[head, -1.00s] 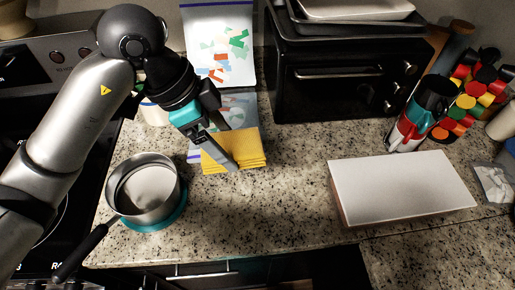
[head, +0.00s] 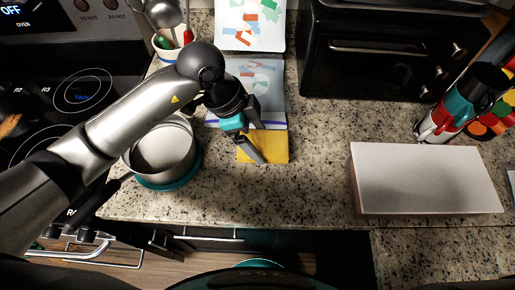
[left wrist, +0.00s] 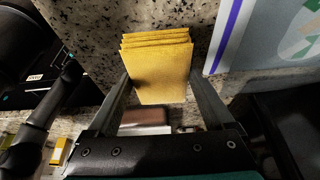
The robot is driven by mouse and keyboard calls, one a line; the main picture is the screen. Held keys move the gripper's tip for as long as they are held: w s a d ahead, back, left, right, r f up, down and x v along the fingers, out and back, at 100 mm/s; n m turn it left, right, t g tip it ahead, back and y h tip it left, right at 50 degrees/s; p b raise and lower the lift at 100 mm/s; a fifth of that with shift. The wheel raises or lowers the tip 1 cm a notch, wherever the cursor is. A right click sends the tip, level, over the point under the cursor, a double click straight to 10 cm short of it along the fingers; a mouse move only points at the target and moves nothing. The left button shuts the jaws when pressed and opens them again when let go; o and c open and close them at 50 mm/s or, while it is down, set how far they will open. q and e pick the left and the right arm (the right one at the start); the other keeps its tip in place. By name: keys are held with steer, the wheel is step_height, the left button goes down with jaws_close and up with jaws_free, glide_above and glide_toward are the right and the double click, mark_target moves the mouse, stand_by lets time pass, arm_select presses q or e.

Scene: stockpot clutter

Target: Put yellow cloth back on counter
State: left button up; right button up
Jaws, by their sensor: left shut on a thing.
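The yellow cloth (head: 270,147) is a folded, layered stack at the counter (head: 290,195), in front of a printed bag. In the left wrist view the yellow cloth (left wrist: 160,70) sits between the two fingers, its folded layers at the far end. My left gripper (head: 258,138) is shut on the cloth. It also shows in the left wrist view (left wrist: 160,88). Whether the cloth touches the counter is hard to tell. My right gripper is not in view.
A steel pot (head: 163,150) on a teal trivet stands left of the cloth. A white-topped box (head: 425,178) lies to the right. A black toaster oven (head: 375,50) and printed bags (head: 250,80) stand behind. Speckled counter is clear between cloth and box.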

arm_select(q)
steer(key=shift+f+b, duration=0.3)
steer(key=shift+f, duration=2)
steer(key=shift+f, duration=0.15)
steer(key=o, duration=1.1)
steer(key=shift+c, duration=0.2)
steer(key=p+v, duration=0.1)
steer(key=v, duration=1.1)
steer(key=shift+r, duration=0.25)
